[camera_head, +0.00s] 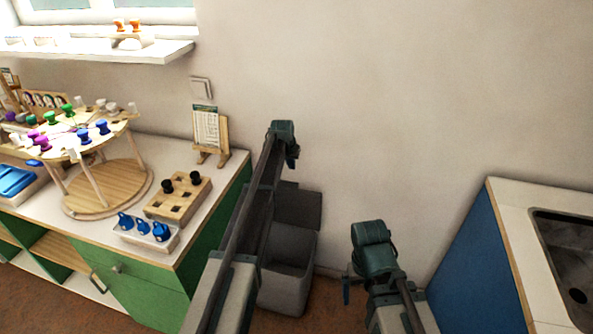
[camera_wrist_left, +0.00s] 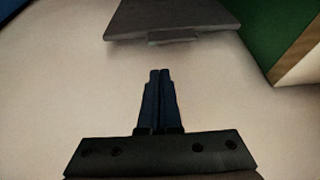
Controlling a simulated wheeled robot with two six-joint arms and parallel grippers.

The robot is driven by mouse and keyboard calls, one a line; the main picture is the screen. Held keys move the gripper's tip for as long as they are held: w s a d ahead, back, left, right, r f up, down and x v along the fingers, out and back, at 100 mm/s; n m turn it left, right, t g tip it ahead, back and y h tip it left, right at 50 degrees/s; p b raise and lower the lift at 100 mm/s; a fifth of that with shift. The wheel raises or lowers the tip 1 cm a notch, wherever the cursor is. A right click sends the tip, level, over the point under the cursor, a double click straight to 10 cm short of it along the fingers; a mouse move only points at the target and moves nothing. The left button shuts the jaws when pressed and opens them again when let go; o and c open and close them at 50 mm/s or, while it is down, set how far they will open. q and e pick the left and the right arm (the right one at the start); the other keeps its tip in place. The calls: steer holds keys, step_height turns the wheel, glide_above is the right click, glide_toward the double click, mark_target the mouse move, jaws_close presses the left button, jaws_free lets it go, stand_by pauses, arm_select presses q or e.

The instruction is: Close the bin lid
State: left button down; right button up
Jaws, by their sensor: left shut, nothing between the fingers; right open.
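The grey bin (camera_head: 284,288) stands on the floor against the wall, right of the green cabinet. Its lid (camera_head: 298,208) is open, raised at the back of the bin by the wall. My left arm hides part of the bin and lid. The lid (camera_wrist_left: 172,14) also shows at the top of the left wrist view, with a small tab on its edge. My left gripper (camera_wrist_left: 160,72) is shut and empty, its tips apart from the lid in that picture. In the head view it hangs (camera_head: 292,160) above the lid. My right gripper (camera_head: 347,289) is open, right of the bin.
A green cabinet (camera_head: 150,296) stands left of the bin, its top holding a bead stand (camera_head: 110,188), a peg block (camera_head: 180,198) and a tray of blue pegs (camera_head: 146,232). A blue cabinet (camera_head: 478,262) with a sink (camera_head: 572,262) stands at right.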

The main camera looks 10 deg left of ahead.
arm_select(q)
steer(key=b, duration=0.9)
glide_above(294, 188)
steer(key=w, duration=0.1)
steer(key=shift+w+f, duration=0.1)
steer(key=shift+f, duration=4.5)
